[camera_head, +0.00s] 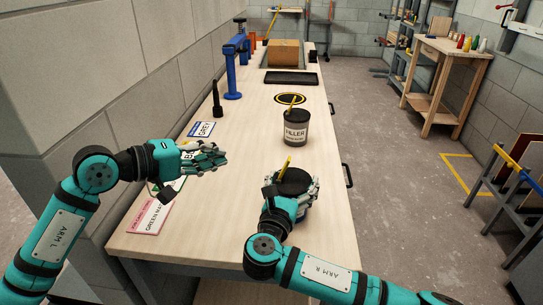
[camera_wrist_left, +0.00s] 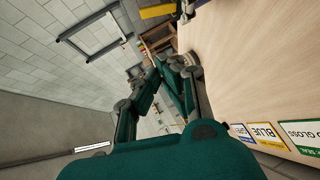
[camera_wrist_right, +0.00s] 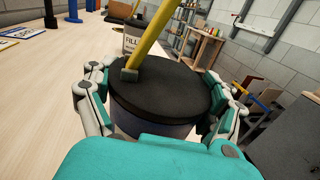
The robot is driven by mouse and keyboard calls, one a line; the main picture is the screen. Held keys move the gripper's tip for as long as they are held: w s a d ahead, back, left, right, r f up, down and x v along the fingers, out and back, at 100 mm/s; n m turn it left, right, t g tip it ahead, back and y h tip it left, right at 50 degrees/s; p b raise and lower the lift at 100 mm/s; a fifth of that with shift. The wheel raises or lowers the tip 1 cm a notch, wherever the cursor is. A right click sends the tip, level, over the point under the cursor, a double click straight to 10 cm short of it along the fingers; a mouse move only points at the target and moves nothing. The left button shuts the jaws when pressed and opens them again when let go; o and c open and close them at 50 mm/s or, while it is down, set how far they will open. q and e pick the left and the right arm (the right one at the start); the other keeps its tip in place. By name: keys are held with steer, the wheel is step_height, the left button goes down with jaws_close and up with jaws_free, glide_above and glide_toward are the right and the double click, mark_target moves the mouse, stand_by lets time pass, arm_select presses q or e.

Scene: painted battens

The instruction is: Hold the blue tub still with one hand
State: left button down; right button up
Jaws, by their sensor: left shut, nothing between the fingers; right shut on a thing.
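The blue tub (camera_head: 294,182) stands near the front right of the bench. It has a black lid and a yellow-handled tool (camera_head: 286,166) on top. My right gripper (camera_head: 291,190) is shut on the tub, with fingers on both sides of it. In the right wrist view the black lid (camera_wrist_right: 170,98) fills the middle, and only a strip of the bluish-grey body shows below it. My left gripper (camera_head: 216,157) is shut and empty above the left part of the bench, apart from the tub.
A dark filler tub (camera_head: 295,132) with a yellow tool on its lid stands farther back on the bench (camera_head: 240,215). A blue clamp-like stand (camera_head: 232,75) and a cardboard box (camera_head: 284,53) are at the back.

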mark_target(284, 169)
arm_select(q)
steer(key=shift+s+d+r+m, duration=0.25)
steer(key=shift+s+r+m, duration=0.2)
steer(key=shift+s, duration=0.3)
steer(key=s+d+x, duration=0.1)
steer(key=s+x, duration=0.1)
steer(key=x, duration=1.1)
steer(key=shift+d+f, duration=0.25)
steer(key=shift+d, duration=0.1)
